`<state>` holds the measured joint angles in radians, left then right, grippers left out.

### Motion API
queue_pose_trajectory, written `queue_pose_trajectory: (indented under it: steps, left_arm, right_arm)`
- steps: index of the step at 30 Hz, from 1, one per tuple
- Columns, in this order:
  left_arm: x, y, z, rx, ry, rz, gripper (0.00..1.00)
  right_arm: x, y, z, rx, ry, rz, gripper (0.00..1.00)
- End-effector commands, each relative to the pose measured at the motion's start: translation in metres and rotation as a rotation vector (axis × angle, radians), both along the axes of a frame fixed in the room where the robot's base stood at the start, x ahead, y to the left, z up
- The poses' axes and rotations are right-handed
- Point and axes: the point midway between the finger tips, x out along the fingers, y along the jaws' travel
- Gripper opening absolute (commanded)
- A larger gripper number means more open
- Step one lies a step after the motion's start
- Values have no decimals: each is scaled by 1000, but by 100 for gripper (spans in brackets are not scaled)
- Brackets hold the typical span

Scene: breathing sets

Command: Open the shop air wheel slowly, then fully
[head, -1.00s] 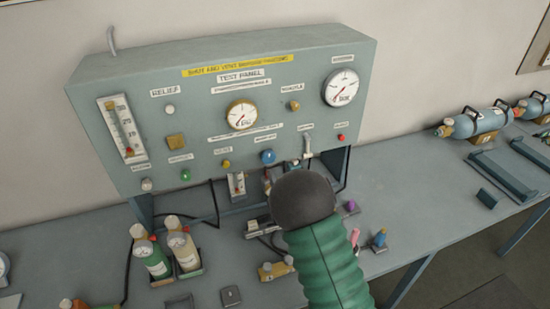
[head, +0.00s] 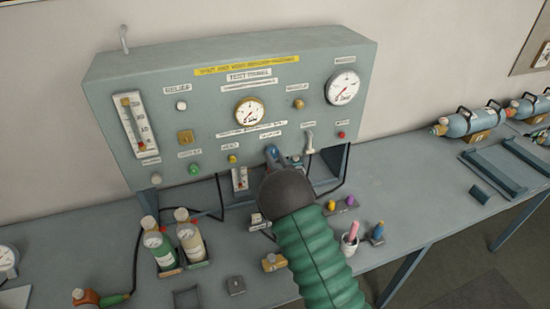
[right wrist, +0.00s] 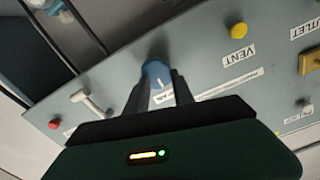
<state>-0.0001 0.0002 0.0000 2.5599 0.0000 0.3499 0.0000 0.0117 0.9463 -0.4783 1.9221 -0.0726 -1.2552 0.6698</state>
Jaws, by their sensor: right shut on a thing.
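The test panel (head: 215,110) is a grey-green box with gauges, knobs and labels. The blue wheel (right wrist: 156,72) on its face sits between the dark fingers of my right gripper (right wrist: 155,85) in the right wrist view. My right gripper (head: 280,160) is shut on this wheel; in the head view the round wrist and green sleeve reach up to the panel's lower edge and hide most of the grip. A small label is partly visible between the fingers, its text not readable. My left gripper is not in view.
The yellow vent knob (right wrist: 235,31) and a white lever (head: 310,141) flank the wheel. A round gauge (head: 249,112) is above, a larger gauge (head: 342,87) at upper right. Two small bottles (head: 160,246) stand in front.

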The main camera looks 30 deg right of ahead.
Motion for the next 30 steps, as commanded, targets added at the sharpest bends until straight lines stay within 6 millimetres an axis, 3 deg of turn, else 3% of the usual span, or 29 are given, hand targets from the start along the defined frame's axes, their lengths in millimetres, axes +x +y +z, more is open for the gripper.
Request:
queue_pose_trajectory:
  steps: [1, 30]
  left_arm:
    - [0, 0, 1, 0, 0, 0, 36]
    - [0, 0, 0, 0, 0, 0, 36]
  right_arm:
    - [3, -5, 11, -8, -23, -7, 0]
    - [6, -1, 4, -3, -10, 0, 0]
